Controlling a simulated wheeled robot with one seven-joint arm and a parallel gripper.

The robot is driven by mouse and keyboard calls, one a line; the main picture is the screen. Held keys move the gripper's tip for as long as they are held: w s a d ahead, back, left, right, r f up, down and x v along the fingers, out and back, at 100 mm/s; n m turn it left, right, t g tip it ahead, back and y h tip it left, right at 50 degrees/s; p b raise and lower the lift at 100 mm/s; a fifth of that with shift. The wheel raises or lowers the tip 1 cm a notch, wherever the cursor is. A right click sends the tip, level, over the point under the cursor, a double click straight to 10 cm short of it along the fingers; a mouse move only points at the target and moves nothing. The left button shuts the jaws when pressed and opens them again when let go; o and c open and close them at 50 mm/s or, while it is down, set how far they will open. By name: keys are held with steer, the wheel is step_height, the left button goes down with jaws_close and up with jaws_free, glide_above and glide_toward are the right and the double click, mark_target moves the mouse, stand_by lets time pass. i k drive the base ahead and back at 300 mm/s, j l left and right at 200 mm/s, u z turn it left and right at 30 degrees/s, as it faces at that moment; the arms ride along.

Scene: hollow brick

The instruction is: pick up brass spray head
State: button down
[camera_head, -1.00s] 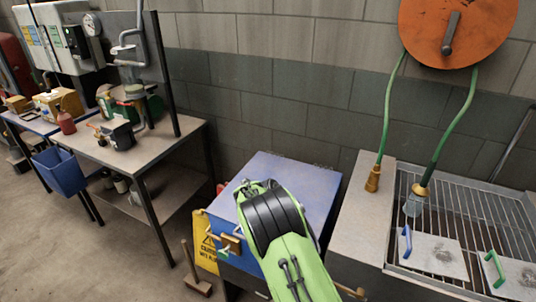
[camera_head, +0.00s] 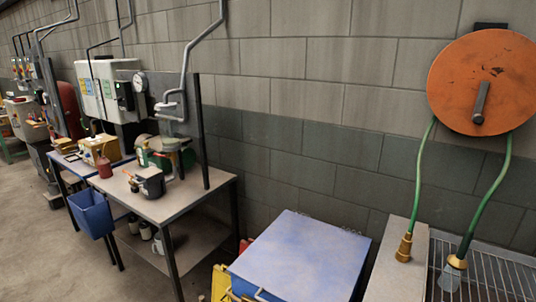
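A brass spray head (camera_head: 404,247) hangs at the end of the left green hose (camera_head: 421,185), on or just above the pale counter (camera_head: 405,278) at the lower right. A second brass fitting (camera_head: 457,262) with a clear, glassy lower part ends the right green hose (camera_head: 490,205), over the wire rack. Both hoses come down from the orange reel (camera_head: 482,82) on the wall. My gripper and arm are out of view.
A blue-topped cabinet (camera_head: 300,255) stands left of the counter, its top bare. The metal rack (camera_head: 500,277) lies right of the counter. A workbench (camera_head: 165,206) with tools and a blue bin (camera_head: 91,214) stand at left. Grey floor is open at lower left.

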mark_target(457, 261)
steer(key=z, duration=1.4)
